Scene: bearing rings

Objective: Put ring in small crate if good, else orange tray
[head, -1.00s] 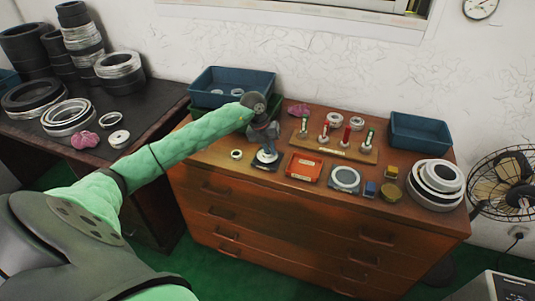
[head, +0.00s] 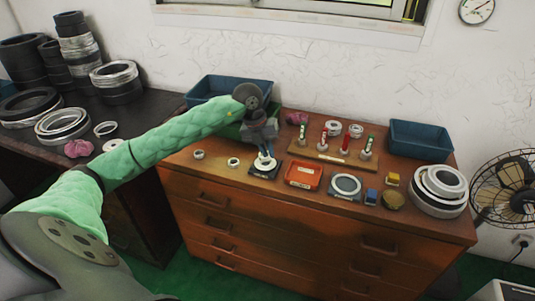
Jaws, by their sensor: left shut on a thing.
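My left gripper (head: 265,153) points down over a small dark square stand (head: 258,175) on the wooden cabinet. It is shut on a small pale ring (head: 265,163), which is at or just above the stand; I cannot tell whether they touch. The orange tray (head: 303,176) lies just right of the stand and looks empty of rings. A blue crate (head: 420,141) stands at the back right of the cabinet. Another blue crate (head: 232,88) stands at the back left, partly hidden by my left arm. My right gripper is out of view.
Two small rings (head: 199,154) (head: 233,162) lie left of the stand. Right of the orange tray are a grey round-topped pad (head: 345,186) and a stack of large rings (head: 439,190). A wooden board (head: 335,152) with upright red and green-topped pins stands behind.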

